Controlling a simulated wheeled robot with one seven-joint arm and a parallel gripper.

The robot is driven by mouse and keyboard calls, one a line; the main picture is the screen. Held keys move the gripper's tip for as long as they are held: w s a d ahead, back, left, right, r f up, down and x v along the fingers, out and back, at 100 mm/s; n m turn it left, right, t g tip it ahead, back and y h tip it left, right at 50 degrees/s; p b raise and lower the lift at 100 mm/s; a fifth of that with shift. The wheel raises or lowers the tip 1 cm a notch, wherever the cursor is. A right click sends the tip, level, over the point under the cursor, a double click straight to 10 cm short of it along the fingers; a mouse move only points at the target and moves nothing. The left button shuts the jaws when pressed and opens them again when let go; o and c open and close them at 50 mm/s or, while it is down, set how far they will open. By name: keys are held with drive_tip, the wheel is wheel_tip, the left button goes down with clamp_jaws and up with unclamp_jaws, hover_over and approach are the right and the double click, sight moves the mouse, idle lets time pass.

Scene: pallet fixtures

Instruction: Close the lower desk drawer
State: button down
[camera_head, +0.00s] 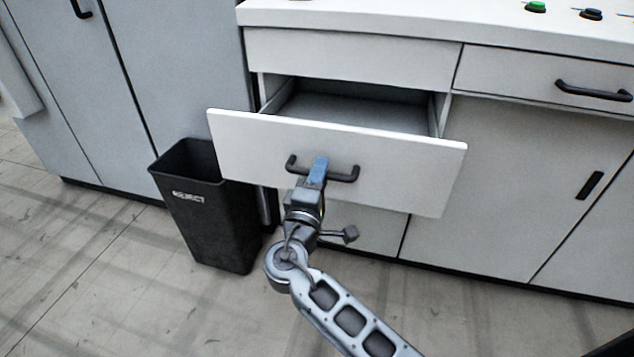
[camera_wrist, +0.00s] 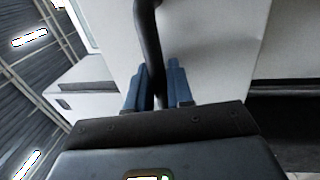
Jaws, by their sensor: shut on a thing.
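The lower desk drawer (camera_head: 400,170) has a white front and stands pulled out from the desk, with its empty grey inside showing in the head view. Its black bar handle (camera_head: 343,176) runs across the front. My gripper (camera_head: 318,168) has blue fingers and is shut on the middle of this handle. In the wrist view the handle (camera_wrist: 150,45) passes between the blue fingers of my gripper (camera_wrist: 160,88). The fingertips cover a short part of the handle.
A black bin marked REJECT (camera_head: 210,215) stands on the floor left of the drawer. A closed drawer with a black handle (camera_head: 593,91) is at the right. Green and dark buttons (camera_head: 536,7) sit on the desktop. Grey cabinets (camera_head: 180,70) stand at the left.

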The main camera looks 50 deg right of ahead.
drive_tip(key=f+b+x, duration=0.1)
drive_tip(key=b+x, duration=0.2)
drive_tip(key=x, duration=0.4)
drive_tip(key=f+b+x, duration=0.2)
drive_tip(key=b+x, duration=0.1)
drive_tip(key=x, duration=0.5)
drive_tip(key=d+f+b+x, duration=0.1)
drive_tip(key=b+x, duration=0.2)
drive_tip(key=x, duration=0.5)
drive_tip(key=shift+w+a+f, duration=0.1)
drive_tip(key=shift+f, duration=0.3)
drive_tip(key=shift+w+d+r, duration=0.15)
drive_tip(key=shift+w+d, duration=0.1)
drive_tip(key=shift+d, duration=0.4)
drive_tip(key=c, duration=1.3)
unclamp_jaws()
drive_tip(key=shift+d, duration=0.15)
drive_tip(key=shift+o, duration=0.7)
drive_tip(key=shift+s+a, duration=0.1)
drive_tip(key=shift+a, duration=0.45)
drive_tip(key=v, duration=0.6)
drive_tip(key=shift+s+a, duration=0.2)
drive_tip(key=shift+a, duration=0.1)
